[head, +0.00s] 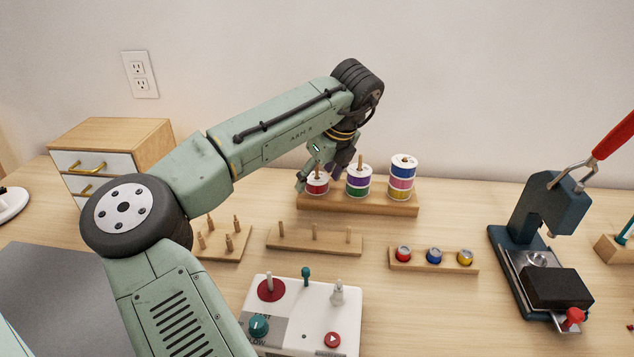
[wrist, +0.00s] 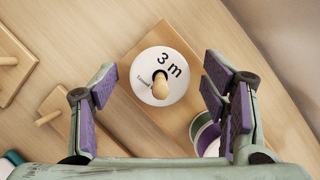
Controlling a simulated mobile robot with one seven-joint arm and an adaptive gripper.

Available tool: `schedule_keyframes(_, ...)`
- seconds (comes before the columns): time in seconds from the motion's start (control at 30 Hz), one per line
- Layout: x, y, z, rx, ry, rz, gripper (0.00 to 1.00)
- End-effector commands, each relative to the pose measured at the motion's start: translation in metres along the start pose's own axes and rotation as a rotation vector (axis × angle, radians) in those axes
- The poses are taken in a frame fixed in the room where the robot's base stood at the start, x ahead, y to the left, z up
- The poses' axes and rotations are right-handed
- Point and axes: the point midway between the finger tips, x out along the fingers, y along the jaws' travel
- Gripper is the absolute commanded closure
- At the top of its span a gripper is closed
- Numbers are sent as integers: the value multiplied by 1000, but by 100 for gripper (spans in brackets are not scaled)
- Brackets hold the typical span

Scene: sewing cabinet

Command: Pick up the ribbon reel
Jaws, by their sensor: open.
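A ribbon reel with a red band and white flanges (head: 317,187) sits on the left peg of a raised wooden stand (head: 385,207). In the wrist view its white top (wrist: 150,88), marked "3 m", shows with the wooden peg through the middle. My gripper (head: 319,174) is open and points down at this reel. Its fingers (wrist: 158,88) lie to the left and right of the reel in the wrist view, with gaps on both sides. A purple-and-green stack of reels (head: 358,180) stands on the middle peg, close to my right finger.
A taller multicoloured stack (head: 403,176) fills the right peg. Empty peg racks (head: 315,241) stand in front. A white control box (head: 305,320), a rack of small coloured spools (head: 434,257) and a dark press (head: 540,240) stand nearby. The wall is close behind.

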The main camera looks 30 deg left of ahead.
Motion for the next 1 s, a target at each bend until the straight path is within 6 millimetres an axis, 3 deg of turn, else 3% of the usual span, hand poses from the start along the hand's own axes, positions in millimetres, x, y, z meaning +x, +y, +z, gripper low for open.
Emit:
schedule_keyframes(0.13,0,0,0,0,0,0,33)
schedule_keyframes(0.8,0,0,0,-1,0,-1,77)
schedule_keyframes(1.0,-1,0,0,-1,0,-1,78)
